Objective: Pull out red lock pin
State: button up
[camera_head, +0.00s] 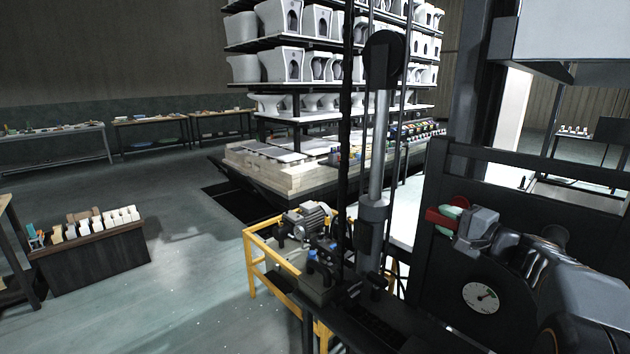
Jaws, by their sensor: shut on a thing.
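The red lock pin (437,217) shows at the right of the head view, against a dark upright panel (440,262). Its red part sticks out to the left of my gripper (460,222). My gripper is shut on the pin, with a pale green piece at the grip. The gripper body and arm hide the right side of the pin, so I cannot tell how deep it sits in the panel.
A round gauge (481,297) is on the panel below my gripper. A vertical cylinder (376,160) and a motor unit with a yellow rail (262,262) stand to the left. A kiln car (262,163) with white ceramics is behind. Open floor lies at left.

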jog(key=o, duration=0.5)
grip_shut()
jog(key=shift+s+a+b, duration=0.2)
jog(key=shift+a+b, duration=0.05)
jog(key=shift+b, duration=0.05)
jog(key=shift+s+a+f+b, duration=0.1)
jog(key=shift+s+a+b, duration=0.2)
jog(key=shift+b, duration=0.2)
jog(key=shift+s+a+b, duration=1.75)
jog(key=shift+s+a, duration=0.15)
jog(key=shift+a, duration=0.2)
